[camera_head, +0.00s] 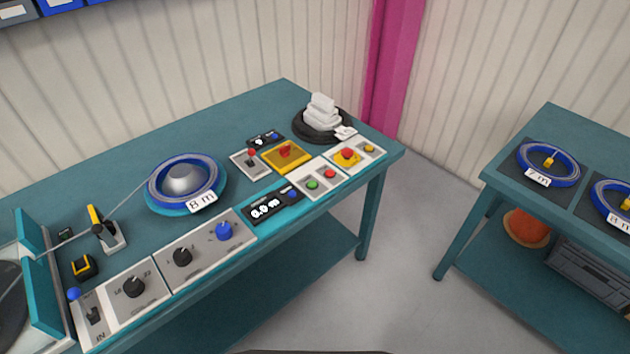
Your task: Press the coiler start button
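A panel on the teal bench carries a green button (312,184) and, to its right, a red button (330,174). I cannot read which is marked start. Left of them a black display (272,205) reads about 0.0 m. The coiler (184,181) holds a blue ring with an "8 m" tag (201,202). A thin cable runs to it from the lower left. Neither of my grippers is in view.
A red mushroom button on yellow (347,156) sits right of the panel. Knobs (182,256) line the front edge. A second bench (556,120) holds blue coils; floor lies between.

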